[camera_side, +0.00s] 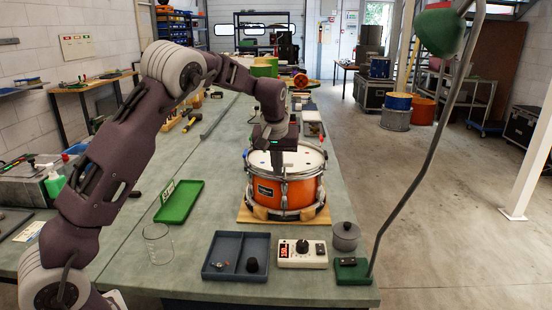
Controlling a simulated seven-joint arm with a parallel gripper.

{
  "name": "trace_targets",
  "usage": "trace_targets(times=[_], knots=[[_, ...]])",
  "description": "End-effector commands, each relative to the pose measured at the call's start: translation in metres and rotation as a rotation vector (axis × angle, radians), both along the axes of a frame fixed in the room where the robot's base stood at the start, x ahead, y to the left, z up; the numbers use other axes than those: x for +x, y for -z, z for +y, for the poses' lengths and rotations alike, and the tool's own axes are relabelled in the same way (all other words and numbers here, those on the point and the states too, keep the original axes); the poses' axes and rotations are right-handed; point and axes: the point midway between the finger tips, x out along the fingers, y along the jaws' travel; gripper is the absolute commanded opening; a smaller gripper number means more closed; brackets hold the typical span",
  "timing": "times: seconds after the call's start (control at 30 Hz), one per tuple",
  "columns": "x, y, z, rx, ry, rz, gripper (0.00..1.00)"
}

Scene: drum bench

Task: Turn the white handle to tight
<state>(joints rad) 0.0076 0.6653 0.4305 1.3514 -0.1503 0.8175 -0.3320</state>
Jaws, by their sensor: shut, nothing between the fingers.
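An orange snare drum (285,190) with a white head and metal rims stands on a wooden board (248,216) on the bench. My gripper (276,168) points down over the left-middle part of the drum head and is shut and empty. Its dark fingers cover part of the head, and I cannot tell whether the tips touch it. Small coloured marks sit around the drum's rim, too small to make out. I cannot pick out a white handle; it may be hidden behind my gripper or too small to see.
In front of the drum are a divided blue-grey tray (235,275) with small parts, a white box with black knob (302,254), a grey lidded pot (346,236) and a green lamp base (352,271). A green tray (180,202) and a glass beaker (158,245) stand left.

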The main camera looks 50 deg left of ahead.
Motion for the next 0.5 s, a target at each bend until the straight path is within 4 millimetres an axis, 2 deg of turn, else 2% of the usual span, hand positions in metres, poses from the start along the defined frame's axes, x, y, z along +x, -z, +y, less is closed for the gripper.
trace_targets(times=[0.2,0.5], knots=[[0.017,0.000,0.014,-0.001,0.000,0.002,0.00],[0.019,0.000,0.016,-0.002,0.001,0.003,0.00]])
